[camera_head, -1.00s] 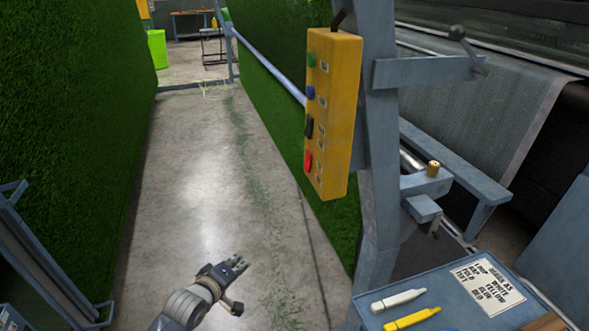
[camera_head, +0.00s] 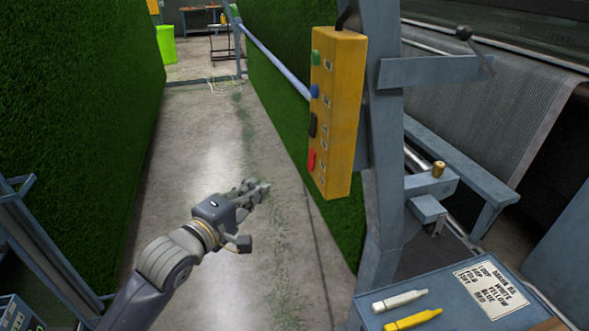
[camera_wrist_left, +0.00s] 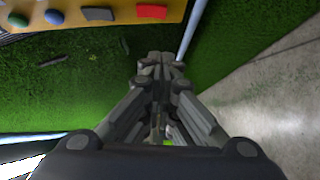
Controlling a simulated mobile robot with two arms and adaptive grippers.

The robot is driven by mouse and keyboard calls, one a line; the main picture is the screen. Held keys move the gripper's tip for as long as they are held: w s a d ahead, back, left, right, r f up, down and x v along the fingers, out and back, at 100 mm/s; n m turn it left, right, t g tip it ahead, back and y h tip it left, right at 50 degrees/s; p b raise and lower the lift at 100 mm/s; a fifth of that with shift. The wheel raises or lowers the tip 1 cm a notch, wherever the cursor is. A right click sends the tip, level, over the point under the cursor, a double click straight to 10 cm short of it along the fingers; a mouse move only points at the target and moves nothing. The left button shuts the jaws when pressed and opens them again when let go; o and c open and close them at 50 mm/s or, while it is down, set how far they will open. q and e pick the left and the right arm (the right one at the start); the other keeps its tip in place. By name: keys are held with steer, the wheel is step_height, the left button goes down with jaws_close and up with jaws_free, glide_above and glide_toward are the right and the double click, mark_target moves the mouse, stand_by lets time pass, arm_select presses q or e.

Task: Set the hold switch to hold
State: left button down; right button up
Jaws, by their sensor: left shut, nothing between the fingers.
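The yellow control box (camera_head: 341,115) hangs on the grey post. Its left face carries a green button (camera_head: 315,58), a blue button (camera_head: 314,91), a black rocker switch (camera_head: 312,125) and a red switch (camera_head: 311,160). I cannot read which is marked hold. The box also shows along the top of the left wrist view (camera_wrist_left: 120,24), with the black rocker (camera_wrist_left: 97,14) and red switch (camera_wrist_left: 151,11). My left gripper (camera_head: 262,187) is shut and empty, below and left of the box, apart from it. It also shows in the left wrist view (camera_wrist_left: 161,58). My right gripper is out of view.
The grey post (camera_head: 382,150) stands right of the box. A grey tray table (camera_head: 455,310) holds a white marker (camera_head: 400,300), a yellow marker (camera_head: 412,319) and a printed card (camera_head: 490,287).

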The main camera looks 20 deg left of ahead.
arm_select(q)
steer(key=p, duration=0.3)
glide_toward(311, 160)
steer(key=w+a+f, duration=0.2)
steer(key=w+a, duration=0.3)
steer(key=d, duration=0.1)
steer(key=w+d+p, duration=0.1)
steer(key=w+d, duration=0.1)
steer(key=shift+w+d+f+p, duration=0.1)
steer(key=shift+d+f+p, duration=0.2)
steer(key=shift+f, duration=0.05)
steer(key=shift+w+d+f+n+t+b, duration=0.2)
steer(key=shift+d+n+t+b, duration=0.1)
steer(key=shift+b, duration=0.4)
steer(key=shift+a, duration=0.15)
